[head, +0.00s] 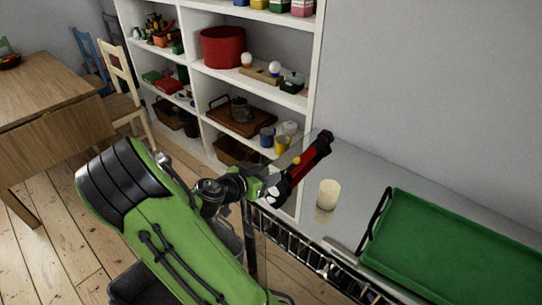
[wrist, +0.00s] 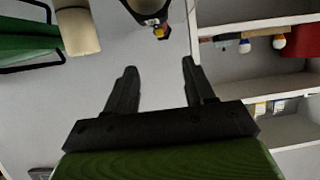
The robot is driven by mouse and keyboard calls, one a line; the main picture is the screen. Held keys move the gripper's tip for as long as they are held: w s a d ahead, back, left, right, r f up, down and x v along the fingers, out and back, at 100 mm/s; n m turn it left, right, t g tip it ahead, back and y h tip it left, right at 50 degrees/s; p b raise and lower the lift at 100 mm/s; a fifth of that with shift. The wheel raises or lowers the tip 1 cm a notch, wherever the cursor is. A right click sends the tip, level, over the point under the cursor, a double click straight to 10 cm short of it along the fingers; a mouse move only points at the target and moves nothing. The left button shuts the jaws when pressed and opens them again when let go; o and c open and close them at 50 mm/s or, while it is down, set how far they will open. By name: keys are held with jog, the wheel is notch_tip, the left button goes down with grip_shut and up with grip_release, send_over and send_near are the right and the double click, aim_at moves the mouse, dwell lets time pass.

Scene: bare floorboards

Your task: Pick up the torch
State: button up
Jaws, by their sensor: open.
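The torch (head: 305,165) is red and black, and it shows at a slant in the head view, left of the candle. What looks like its dark end (wrist: 148,8) is cut off by the top edge of the wrist view, beyond the fingertips. My gripper (wrist: 158,68) is open, with nothing between its two dark fingers. In the head view my gripper (head: 270,187) is at the torch's lower end, partly hidden; I cannot tell whether they touch.
A cream candle (head: 329,194) stands on the grey surface (head: 375,170) right of the torch. A green tray (head: 455,245) with dark handles lies further right. A white shelf unit (head: 318,70) with pots and mugs stands behind. A wooden table (head: 45,85) and chairs are at left.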

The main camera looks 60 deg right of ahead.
send_near(295, 161)
jog(key=b+x, duration=0.1)
jog(key=x, duration=0.3)
jog(key=shift+s+d+f, duration=0.15)
jog(key=shift+d, duration=0.15)
jog(key=x, duration=0.5)
jog(key=c, duration=0.9)
jog(key=shift+a, duration=0.15)
grip_shut()
